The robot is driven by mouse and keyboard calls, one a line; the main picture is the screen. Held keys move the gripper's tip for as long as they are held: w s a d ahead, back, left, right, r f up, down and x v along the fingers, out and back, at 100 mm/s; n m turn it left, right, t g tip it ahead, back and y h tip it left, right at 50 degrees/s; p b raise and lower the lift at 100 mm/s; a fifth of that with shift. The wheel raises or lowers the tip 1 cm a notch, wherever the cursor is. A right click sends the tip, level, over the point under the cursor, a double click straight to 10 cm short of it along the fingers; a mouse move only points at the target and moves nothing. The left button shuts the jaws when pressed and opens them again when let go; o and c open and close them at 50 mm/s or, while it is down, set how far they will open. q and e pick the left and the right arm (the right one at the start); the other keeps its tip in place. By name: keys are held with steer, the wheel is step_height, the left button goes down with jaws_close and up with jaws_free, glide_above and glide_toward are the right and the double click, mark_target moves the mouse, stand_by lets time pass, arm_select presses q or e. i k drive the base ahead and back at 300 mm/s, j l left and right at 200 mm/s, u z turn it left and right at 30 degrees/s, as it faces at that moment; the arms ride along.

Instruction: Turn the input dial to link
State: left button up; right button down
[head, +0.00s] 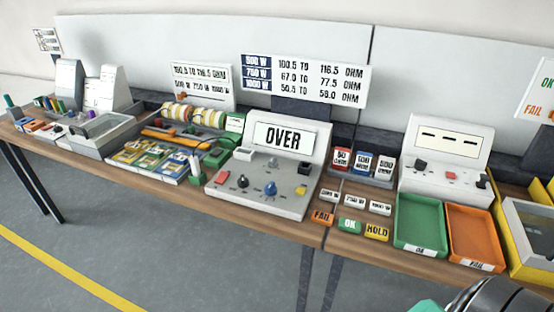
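Neither gripper shows.
A green tray (419,246) and an orange tray (473,262) lie at the front right. OK, FAIL and HOLD blocks (350,227) sit between meter and trays. Coloured parts fill the table left of the meter.

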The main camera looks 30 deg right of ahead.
mark_target(271, 189)
steer(key=z, duration=0.7)
steer(key=i+l+z, duration=0.2)
steer(key=l+z, duration=0.25)
steer(key=i+l+z, duration=0.2)
steer(key=z, duration=0.25)
steer(key=i+j, duration=0.05)
steer(key=i, duration=0.05)
